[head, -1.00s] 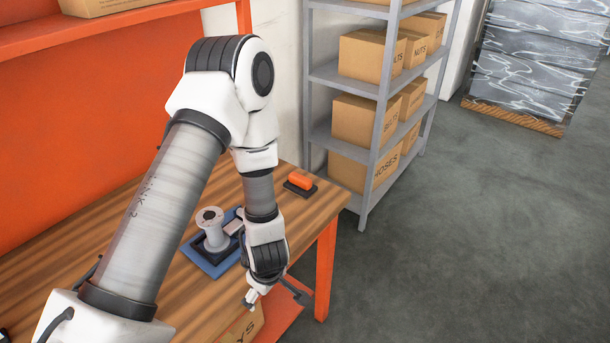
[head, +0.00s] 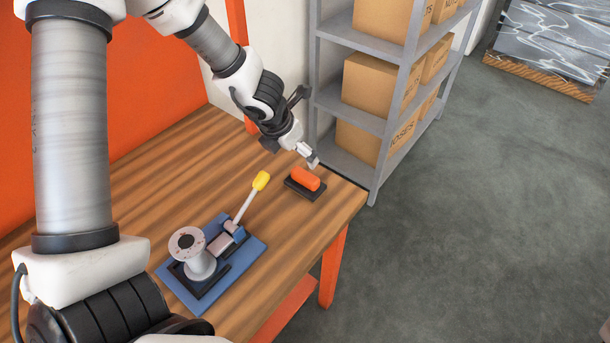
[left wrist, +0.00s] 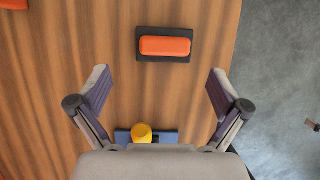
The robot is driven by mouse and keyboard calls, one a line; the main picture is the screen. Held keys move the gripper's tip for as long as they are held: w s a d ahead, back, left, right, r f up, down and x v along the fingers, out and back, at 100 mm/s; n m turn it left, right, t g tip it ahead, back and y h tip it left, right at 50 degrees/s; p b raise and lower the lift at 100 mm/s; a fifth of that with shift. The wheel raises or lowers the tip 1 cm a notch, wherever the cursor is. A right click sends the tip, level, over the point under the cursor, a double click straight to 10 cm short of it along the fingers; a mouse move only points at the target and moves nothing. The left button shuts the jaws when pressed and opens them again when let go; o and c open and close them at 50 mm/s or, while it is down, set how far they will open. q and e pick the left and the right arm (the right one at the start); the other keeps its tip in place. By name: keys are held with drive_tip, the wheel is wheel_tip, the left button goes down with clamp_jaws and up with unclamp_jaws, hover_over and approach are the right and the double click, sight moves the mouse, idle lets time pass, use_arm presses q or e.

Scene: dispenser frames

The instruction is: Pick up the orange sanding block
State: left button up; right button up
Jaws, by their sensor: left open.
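The orange sanding block (head: 306,178) lies on a small black pad (head: 312,193) near the far right corner of the wooden table. In the left wrist view the orange block (left wrist: 165,46) lies on its black base (left wrist: 144,57), ahead of the fingertips and between their lines. My left gripper (head: 312,161) is above and just beyond the block in the head view, apart from it. In the left wrist view my left gripper (left wrist: 160,92) has its fingers spread wide with nothing between them. My right gripper is not in view.
A blue dispenser base (head: 255,249) with a grey spool (head: 196,255) and a yellow-tipped lever (head: 261,181) stands on the wooden table (head: 178,160), left of the block. A grey shelf (head: 352,167) with cardboard boxes stands behind the table's right end.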

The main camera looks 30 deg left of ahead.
sight(305, 174)
use_arm(q)
drive_tip(key=b+x, duration=0.2)
drive_tip(key=x, duration=0.1)
drive_tip(key=b+x, duration=0.2)
drive_tip(key=x, duration=0.1)
drive_tip(key=s+d+b+x, duration=0.1)
drive_tip(key=b+x, duration=0.1)
drive_tip(key=x, duration=0.2)
drive_tip(key=shift+f, duration=0.2)
drive_tip(key=shift+w+a, duration=0.1)
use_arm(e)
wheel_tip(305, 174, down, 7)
use_arm(q)
drive_tip(key=c, duration=1.1)
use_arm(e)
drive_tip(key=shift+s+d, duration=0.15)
